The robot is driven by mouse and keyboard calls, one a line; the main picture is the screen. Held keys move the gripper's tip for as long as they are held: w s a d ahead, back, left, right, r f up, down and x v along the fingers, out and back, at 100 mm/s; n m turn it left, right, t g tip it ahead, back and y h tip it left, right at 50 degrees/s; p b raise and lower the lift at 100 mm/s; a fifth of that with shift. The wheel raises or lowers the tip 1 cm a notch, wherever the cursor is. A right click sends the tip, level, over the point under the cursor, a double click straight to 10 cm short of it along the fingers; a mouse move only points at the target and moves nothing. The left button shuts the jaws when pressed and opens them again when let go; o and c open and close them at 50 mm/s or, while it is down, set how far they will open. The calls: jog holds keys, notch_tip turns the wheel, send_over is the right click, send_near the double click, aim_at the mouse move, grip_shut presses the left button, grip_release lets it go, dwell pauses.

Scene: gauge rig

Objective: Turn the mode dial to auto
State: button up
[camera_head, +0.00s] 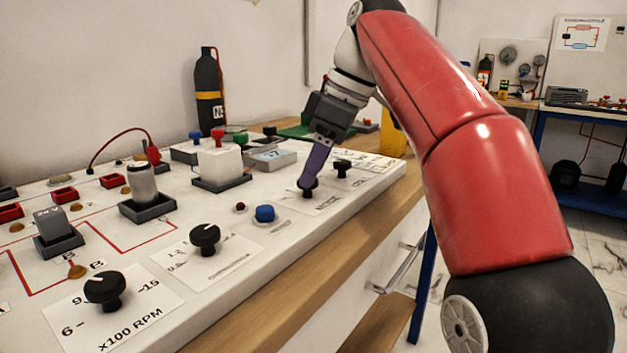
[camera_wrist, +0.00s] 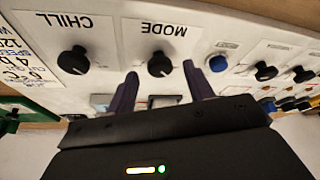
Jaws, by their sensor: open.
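The mode dial (camera_wrist: 160,64) is a round black knob on a white panel label reading MODE, which appears upside down in the wrist view. In the head view the mode dial (camera_head: 308,192) shows partly below my gripper. My gripper (camera_head: 311,180) points down at it with purple fingers. In the wrist view my gripper (camera_wrist: 160,70) is open, with one finger on each side of the dial. I cannot tell whether the fingers touch it. Small marks below the dial are partly hidden by the gripper, and the dial's setting is not readable.
The chill dial (camera_wrist: 73,60) is close beside the mode dial. The wooden bench edge (camera_head: 300,290) runs along the front.

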jog(key=shift+a+f, duration=0.25)
jog(key=shift+f, duration=0.4)
jog(key=c, duration=1)
jog(key=shift+o, duration=0.2)
